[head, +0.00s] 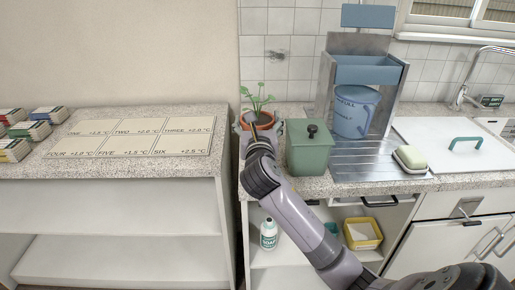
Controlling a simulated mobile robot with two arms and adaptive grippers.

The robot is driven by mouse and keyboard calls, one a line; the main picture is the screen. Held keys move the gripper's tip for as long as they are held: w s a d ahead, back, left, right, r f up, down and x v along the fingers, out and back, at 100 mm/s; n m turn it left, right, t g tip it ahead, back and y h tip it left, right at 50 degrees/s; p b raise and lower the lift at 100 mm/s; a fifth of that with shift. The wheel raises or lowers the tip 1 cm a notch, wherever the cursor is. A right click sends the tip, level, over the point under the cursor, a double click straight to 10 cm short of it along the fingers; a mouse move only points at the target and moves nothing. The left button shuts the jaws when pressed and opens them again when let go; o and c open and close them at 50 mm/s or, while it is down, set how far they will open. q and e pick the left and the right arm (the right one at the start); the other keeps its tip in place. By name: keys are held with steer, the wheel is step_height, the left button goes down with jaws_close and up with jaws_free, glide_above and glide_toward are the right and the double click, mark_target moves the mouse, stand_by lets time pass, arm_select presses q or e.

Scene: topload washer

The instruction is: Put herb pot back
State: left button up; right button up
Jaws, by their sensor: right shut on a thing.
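The herb pot (258,119) is a terracotta pot with a green plant (259,101) growing from it. It is at the left end of the right-hand counter, by the tiled wall. My right gripper (262,128) is at the pot's front and shut on it, and my wrist hides most of the pot's lower part. I cannot tell whether the pot's base touches the counter. My left gripper is not in view.
A green lidded canister (308,147) stands close to the right of my gripper. Beyond it are a blue bucket (354,111) in a metal stand, a drainboard (372,162) and a soap bar (410,158). A gap separates the left counter (195,160), which holds a numbered board (132,137).

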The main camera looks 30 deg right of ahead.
step_height(320, 180, down, 7)
steer(key=shift+b, duration=0.65)
steer(key=o, duration=1.7)
steer(key=shift+f, duration=0.15)
steer(key=shift+c, duration=0.2)
steer(key=shift+r, duration=0.2)
steer(key=v, duration=1.2)
steer(key=shift+s+f, duration=0.1)
